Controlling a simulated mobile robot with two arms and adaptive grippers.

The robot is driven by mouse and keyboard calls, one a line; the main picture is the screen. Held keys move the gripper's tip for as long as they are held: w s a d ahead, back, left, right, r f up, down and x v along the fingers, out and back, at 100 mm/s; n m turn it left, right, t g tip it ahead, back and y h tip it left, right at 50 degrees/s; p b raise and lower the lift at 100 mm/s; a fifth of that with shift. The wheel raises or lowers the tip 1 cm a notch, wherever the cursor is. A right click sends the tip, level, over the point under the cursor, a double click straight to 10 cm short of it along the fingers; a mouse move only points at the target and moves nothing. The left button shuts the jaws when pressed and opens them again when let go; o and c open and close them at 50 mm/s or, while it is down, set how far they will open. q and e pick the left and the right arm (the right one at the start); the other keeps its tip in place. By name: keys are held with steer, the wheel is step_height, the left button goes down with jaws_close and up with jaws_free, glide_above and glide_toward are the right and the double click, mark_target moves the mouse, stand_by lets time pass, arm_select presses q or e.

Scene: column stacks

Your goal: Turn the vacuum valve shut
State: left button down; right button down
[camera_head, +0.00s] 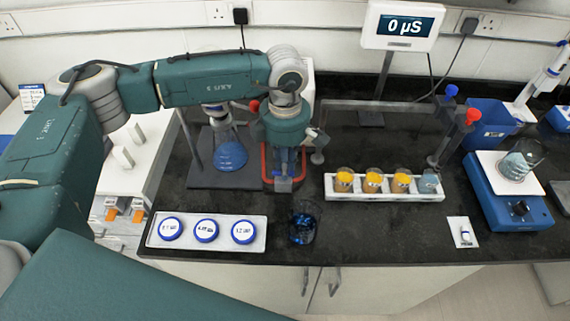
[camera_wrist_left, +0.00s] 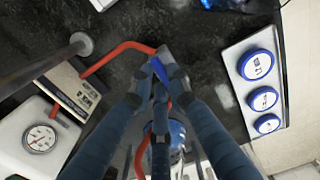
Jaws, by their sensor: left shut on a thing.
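The valve sits in the red hose line; in the left wrist view its small blue handle (camera_wrist_left: 158,70) shows between my fingertips, beside a grey body. My left gripper (camera_wrist_left: 160,88) is shut on the blue handle, fingers on either side of it. In the head view, my left gripper (camera_head: 283,180) points down just right of the flask, and its wrist and fingers hide most of the valve. The red hose (camera_wrist_left: 125,47) bends away from the valve; part of it also shows in the head view (camera_head: 264,165). My right gripper is not in view.
A flask of blue liquid (camera_head: 231,155) stands close left of my left gripper. A tray with blue-lidded dishes (camera_head: 155,243) and a dark cup with blue pieces (camera_head: 303,225) are in front. A rack with several yellow-filled vessels (camera_head: 385,195) is to the right. A pressure gauge (camera_wrist_left: 40,138) shows nearby.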

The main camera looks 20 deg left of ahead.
arm_select(q)
steer(key=m+b, duration=0.2)
steer(key=b, duration=0.1)
steer(key=shift+f, duration=0.2)
steer(key=shift+r+m+b, duration=0.2)
steer(key=shift+m+b, duration=0.2)
steer(key=shift+r, duration=0.1)
steer(key=c, duration=1.7)
jaws_free()
steer(key=shift+o, duration=0.2)
step_height(320, 180, up, 12)
